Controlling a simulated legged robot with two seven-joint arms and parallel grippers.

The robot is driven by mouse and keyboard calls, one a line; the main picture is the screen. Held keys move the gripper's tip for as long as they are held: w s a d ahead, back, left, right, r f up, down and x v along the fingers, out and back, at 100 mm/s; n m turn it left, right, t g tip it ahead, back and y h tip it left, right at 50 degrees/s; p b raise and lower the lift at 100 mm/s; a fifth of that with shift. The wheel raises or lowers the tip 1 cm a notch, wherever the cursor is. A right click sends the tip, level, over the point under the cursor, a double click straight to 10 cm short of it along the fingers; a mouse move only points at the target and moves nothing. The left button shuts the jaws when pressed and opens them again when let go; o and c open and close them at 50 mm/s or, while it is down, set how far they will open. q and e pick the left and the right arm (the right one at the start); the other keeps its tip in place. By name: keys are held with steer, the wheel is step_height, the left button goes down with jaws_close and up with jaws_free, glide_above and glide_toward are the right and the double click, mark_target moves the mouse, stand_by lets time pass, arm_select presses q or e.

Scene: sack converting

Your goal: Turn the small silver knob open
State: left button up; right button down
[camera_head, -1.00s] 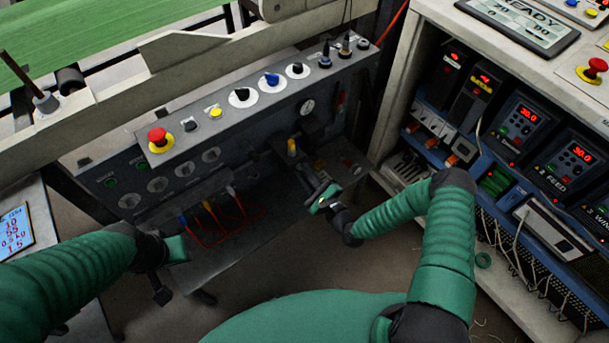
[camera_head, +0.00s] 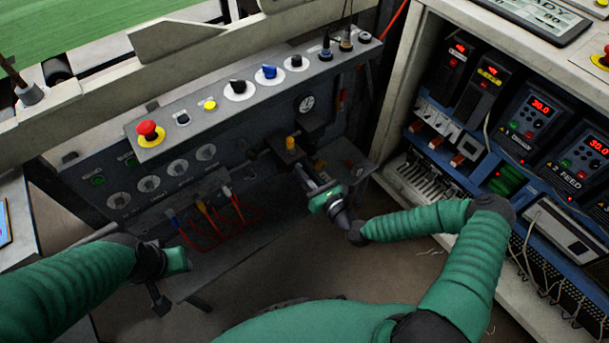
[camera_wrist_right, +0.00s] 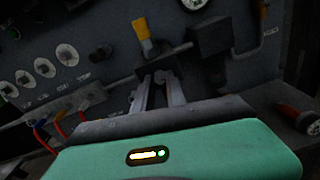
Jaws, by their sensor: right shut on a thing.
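The small silver knob (camera_wrist_right: 162,76) sits on a dark block of the panel, below a yellow-handled valve (camera_wrist_right: 145,35), in the right wrist view. My right gripper (camera_wrist_right: 160,88) reaches up to it, one finger on each side, and is shut on it. In the head view my right gripper (camera_head: 303,172) points at the panel just below the yellow handle (camera_head: 290,143); the knob is too small or hidden there. My left gripper (camera_head: 160,297) hangs at lower left, away from the panel; its finger opening is unclear.
The panel (camera_head: 120,165) carries a red emergency button (camera_head: 148,131), several dials and a gauge (camera_head: 306,103). Red cables (camera_head: 215,222) hang left of my right gripper. A cabinet of drives (camera_head: 530,120) stands at right. Floor shows between panel and cabinet.

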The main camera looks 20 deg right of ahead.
steer(key=shift+s+d+f+m+b, duration=0.1)
steer(key=shift+f+m+b, duration=0.25)
steer(key=shift+m, duration=0.35)
steer(key=c, duration=1.4)
jaws_free()
steer(key=shift+o, duration=0.2)
steer(key=shift+r, duration=0.15)
steer(key=p+v, duration=0.3)
steer(key=v, duration=1.3)
steer(key=shift+s+d, duration=0.3)
